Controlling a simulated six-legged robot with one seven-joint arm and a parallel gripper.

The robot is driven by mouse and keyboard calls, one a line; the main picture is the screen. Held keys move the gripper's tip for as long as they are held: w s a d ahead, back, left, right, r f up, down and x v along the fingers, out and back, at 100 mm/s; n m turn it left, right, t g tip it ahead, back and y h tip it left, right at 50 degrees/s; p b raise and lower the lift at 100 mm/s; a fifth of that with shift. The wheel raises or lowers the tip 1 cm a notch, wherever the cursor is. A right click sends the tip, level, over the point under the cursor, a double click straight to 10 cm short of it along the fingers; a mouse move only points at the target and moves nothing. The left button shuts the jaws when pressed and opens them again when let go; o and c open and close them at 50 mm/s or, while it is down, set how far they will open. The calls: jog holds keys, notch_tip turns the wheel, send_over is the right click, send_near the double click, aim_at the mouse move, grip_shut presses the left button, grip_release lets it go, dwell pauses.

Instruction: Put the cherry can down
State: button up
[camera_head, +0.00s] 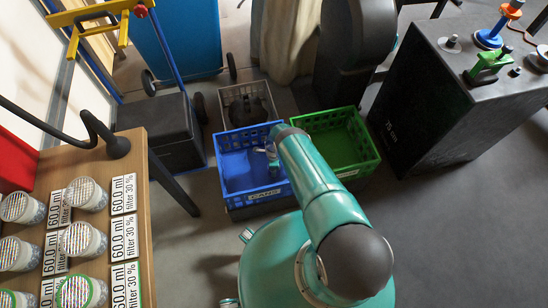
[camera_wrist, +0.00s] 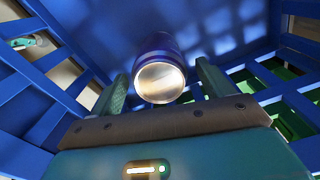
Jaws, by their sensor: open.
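The can (camera_wrist: 157,50), dark blue with a bare silver end, shows in the wrist view inside the blue crate (camera_wrist: 290,100), its silver end facing the camera. I cannot read its label, so the flavour is not certain. My gripper (camera_wrist: 162,80) is open, one green finger on each side of the can's near end, with a visible gap on both sides. In the head view the blue crate (camera_head: 232,192) carries a label reading CANS, and my gripper (camera_head: 271,158) reaches down into its right side. My arm hides part of the crate there.
A green crate (camera_head: 345,165) stands right of the blue one, and a grey crate (camera_head: 228,92) behind it. A wooden table (camera_head: 143,215) with several tubs and labels is at left. A dark box (camera_head: 425,110) with coloured fittings stands at right. Open floor lies front right.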

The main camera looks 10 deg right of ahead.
notch_tip(320, 180, up, 10)
jog(key=shift+f, duration=0.15)
jog(key=w+r+n+t, duration=0.1)
jog(key=w+r+n, duration=0.15)
jog(key=r, duration=1.25)
jog(key=w+r+n+t, duration=0.1)
jog(key=w+r+n, duration=0.15)
jog(key=r, duration=1.25)
jog(key=w+r+n, duration=0.1)
jog(key=r+n, duration=0.2)
jog(key=r, duration=1.2)
jog(key=s+r+n+t, duration=0.1)
jog(key=s+r+n, duration=0.2)
jog(key=s+r, duration=0.6)
jog(key=s+r+n+t, duration=0.1)
jog(key=s+r+n, duration=0.35)
jog(key=r, duration=0.85)
jog(key=s+r+n, duration=0.2)
jog(key=s, duration=0.8)
jog(key=s+r+n+t, duration=0.1)
jog(key=s+r+n, duration=0.2)
jog(key=s, duration=0.8)
jog(key=shift+a+t, duration=0.2)
jog(key=shift+t, duration=0.1)
